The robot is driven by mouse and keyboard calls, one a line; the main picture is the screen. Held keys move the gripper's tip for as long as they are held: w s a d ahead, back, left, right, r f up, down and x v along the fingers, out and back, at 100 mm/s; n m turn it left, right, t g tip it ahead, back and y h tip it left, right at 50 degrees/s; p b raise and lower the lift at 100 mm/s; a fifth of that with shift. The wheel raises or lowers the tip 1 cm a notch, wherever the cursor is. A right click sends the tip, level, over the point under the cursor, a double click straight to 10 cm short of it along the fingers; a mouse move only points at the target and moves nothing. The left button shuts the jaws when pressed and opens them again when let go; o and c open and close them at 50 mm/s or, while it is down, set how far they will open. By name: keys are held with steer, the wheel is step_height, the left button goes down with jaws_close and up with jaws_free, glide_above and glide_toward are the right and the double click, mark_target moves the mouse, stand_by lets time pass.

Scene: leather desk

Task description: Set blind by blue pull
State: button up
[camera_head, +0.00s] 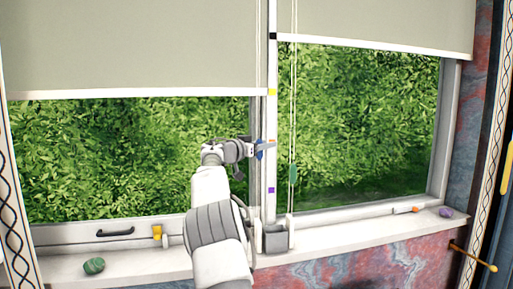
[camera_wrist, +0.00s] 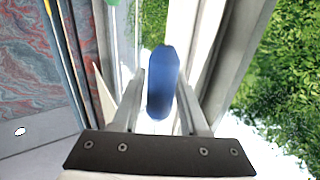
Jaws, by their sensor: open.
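The blue pull (camera_wrist: 162,85) hangs upright between the two fingers of my gripper (camera_wrist: 160,100) in the wrist view. The fingers are open, one on each side; I cannot tell whether either touches it. In the head view the blue pull (camera_head: 259,151) is partly hidden by my gripper (camera_head: 264,149). Its cord runs up in front of the left blind (camera_head: 130,45), whose white bottom edge is level with the yellow mark (camera_head: 272,92) on the post. The right blind (camera_head: 380,20) sits higher, its edge near the black mark (camera_head: 273,36).
A green pull (camera_head: 293,173) hangs on cords just right of my gripper. Orange and purple (camera_head: 271,190) marks are lower on the post. The sill holds a grey box (camera_head: 276,241), a green stone (camera_head: 94,266), a yellow item (camera_head: 157,231) and a purple stone (camera_head: 445,212).

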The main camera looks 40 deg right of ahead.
steer(key=s+a+b, duration=0.1)
steer(key=a+b, duration=0.3)
steer(key=a, duration=1.3)
steer(key=shift+s+a, duration=0.15)
steer(key=shift+s, duration=0.1)
